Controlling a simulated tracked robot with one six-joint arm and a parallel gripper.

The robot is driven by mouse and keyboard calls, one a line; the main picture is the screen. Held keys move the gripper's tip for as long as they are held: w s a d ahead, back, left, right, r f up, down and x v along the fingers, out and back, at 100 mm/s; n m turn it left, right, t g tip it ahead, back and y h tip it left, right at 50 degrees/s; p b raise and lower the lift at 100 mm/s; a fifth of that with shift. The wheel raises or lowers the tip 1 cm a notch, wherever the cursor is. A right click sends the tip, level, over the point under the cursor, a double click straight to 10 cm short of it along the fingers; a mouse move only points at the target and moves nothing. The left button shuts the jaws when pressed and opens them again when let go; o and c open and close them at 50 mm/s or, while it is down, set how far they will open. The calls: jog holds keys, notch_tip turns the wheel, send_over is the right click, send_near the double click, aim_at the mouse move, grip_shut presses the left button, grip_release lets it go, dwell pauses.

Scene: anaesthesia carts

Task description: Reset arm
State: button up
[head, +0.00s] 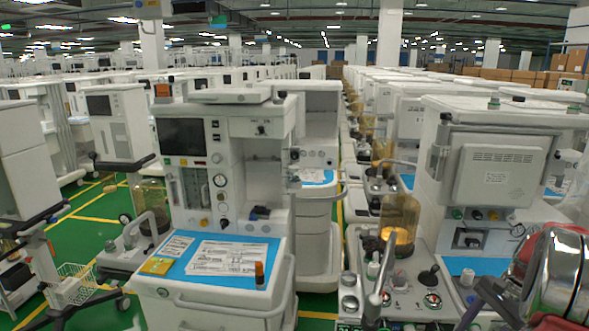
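Part of my arm, shiny chrome and red, fills the lower right corner of the head view. Dark finger-like parts at its left side look like my gripper (492,300), close in front of the right-hand machine. Its fingertips are not clear, and I cannot tell whether it is open or shut. I see nothing clearly held. The nearest anaesthesia cart (226,268) stands left of centre, with a blue top bearing papers, a yellow card and a small orange-capped bottle. My gripper is well to the right of it.
A second machine (493,172) stands at right, close behind my arm. A unit with an amber canister (401,217) and knobs stands between the carts. A wheeled stand with a wire basket (72,283) is at left. Green floor (98,232) shows there. Rows of carts fill the background.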

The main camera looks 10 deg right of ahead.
jog(key=s+a+r+n+t+h, duration=0.1)
jog(key=s+a+r+n, duration=0.2)
jog(key=a, duration=0.9)
jog(key=s+a+r+n+t+h, duration=0.1)
jog(key=s+a+r+n, duration=0.3)
jog(key=a, duration=0.9)
jog(key=s+a+r+n+t+h, duration=0.2)
jog(key=s+a+r+n+t, duration=0.1)
jog(key=a+r+n, duration=0.5)
jog(key=a+n, duration=0.2)
jog(key=a, duration=0.2)
jog(key=shift+s+a, duration=0.25)
jog(key=shift+s, duration=0.15)
jog(key=shift+d+r, duration=0.1)
jog(key=shift+r, duration=0.05)
